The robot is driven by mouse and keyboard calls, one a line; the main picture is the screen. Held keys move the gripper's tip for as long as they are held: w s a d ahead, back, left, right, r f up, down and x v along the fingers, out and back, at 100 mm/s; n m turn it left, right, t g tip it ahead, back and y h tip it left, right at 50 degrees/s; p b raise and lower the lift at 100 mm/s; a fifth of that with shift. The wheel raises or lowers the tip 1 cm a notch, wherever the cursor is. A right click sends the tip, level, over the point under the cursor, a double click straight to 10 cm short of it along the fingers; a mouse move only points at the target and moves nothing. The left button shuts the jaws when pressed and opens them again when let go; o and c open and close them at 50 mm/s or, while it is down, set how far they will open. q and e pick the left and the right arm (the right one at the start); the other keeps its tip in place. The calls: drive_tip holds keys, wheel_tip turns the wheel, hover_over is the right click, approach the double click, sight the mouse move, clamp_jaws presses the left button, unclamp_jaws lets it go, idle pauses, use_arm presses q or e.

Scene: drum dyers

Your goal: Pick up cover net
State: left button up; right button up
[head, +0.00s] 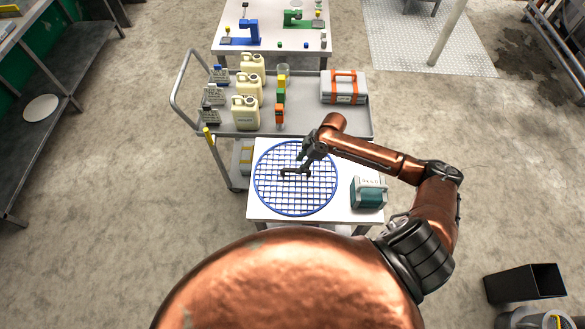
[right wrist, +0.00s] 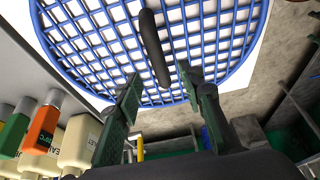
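The cover net (head: 268,192) is a round blue grid with a blue rim, lying on a white table top (head: 333,214). A dark bar handle (head: 291,171) crosses its middle. My right gripper (head: 303,158) is over the net, close to the handle. In the right wrist view, the blue net (right wrist: 215,35) fills the top, and the dark handle (right wrist: 152,45) runs down towards the gap between my fingers (right wrist: 157,85). The fingers are apart, with room on both sides of the handle. Whether they touch the net is unclear. My left gripper is out of view.
A teal and grey box (head: 369,193) stands right of the net. Behind it, a grey cart (head: 310,126) holds cream jugs (head: 246,112), small coloured bottles and a white case with orange straps (head: 343,88). A black bin (head: 525,283) stands on the floor at lower right.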

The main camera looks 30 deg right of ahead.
sight(289, 170)
drive_tip(key=shift+s+x, duration=0.2)
drive_tip(key=shift+x, duration=0.95)
drive_tip(key=shift+w+a+f+p, duration=0.1)
drive_tip(key=shift+f+p, duration=0.1)
drive_tip(key=shift+f, duration=0.4)
drive_tip(key=shift+w+f+p, duration=0.15)
drive_tip(key=shift+f+p, duration=0.05)
drive_tip(key=shift+f, duration=0.45)
drive_tip(key=shift+x, duration=1.05)
drive_tip(key=shift+f, duration=0.1)
drive_tip(key=c, duration=0.8)
clamp_jaws()
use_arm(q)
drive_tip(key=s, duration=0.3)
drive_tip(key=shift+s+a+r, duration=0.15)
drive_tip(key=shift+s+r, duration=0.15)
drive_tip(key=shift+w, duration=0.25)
use_arm(e)
drive_tip(key=shift+w, duration=0.1)
